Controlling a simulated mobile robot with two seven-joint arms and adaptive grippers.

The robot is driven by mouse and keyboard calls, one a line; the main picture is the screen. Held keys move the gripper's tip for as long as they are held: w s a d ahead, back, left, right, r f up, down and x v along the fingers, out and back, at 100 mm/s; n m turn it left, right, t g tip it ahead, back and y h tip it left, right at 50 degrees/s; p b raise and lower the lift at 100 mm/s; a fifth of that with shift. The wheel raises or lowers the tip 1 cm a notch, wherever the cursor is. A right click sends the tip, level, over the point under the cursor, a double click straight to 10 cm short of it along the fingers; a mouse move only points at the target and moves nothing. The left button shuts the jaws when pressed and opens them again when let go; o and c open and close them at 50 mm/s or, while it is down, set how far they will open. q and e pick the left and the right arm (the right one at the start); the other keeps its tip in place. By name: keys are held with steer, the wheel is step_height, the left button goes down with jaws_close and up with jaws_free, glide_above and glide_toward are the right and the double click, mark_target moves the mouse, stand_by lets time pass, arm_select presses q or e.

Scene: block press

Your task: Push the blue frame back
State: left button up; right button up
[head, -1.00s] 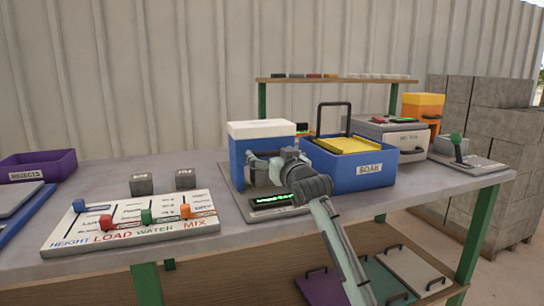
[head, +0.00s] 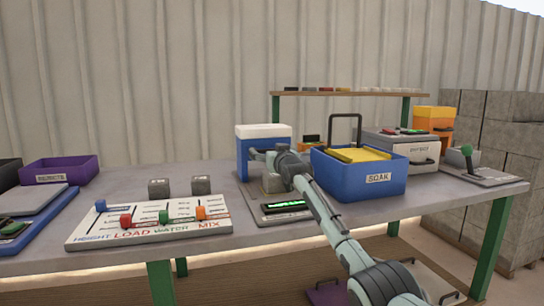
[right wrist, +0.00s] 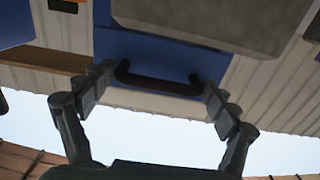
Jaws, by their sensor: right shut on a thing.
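The blue frame (head: 245,160) with a white top stands at the back of its grey base plate, in the middle of the table in the head view. My right gripper (head: 255,154) is at the front of it. In the right wrist view the blue frame (right wrist: 160,47) carries a dark handle (right wrist: 158,84), and my right gripper's fingers are shut on that handle from both ends. A grey block (head: 272,183) sits on the plate in front of the frame, partly hidden by my arm. My left gripper is not in view.
A blue SOAK bin (head: 360,182) with yellow contents stands close right of my right arm. A panel with coloured sliders (head: 150,221) lies front left, with two grey blocks (head: 159,188) behind it. A purple bin (head: 60,172) is at far left.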

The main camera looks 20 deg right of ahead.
steer(key=shift+s+d, duration=0.1)
steer(key=shift+d, duration=0.05)
steer(key=o, duration=1.4)
steer(key=shift+s, duration=0.15)
steer(key=s, duration=1.2)
steer(key=shift+d, duration=0.2)
steer(key=shift+w, duration=0.1)
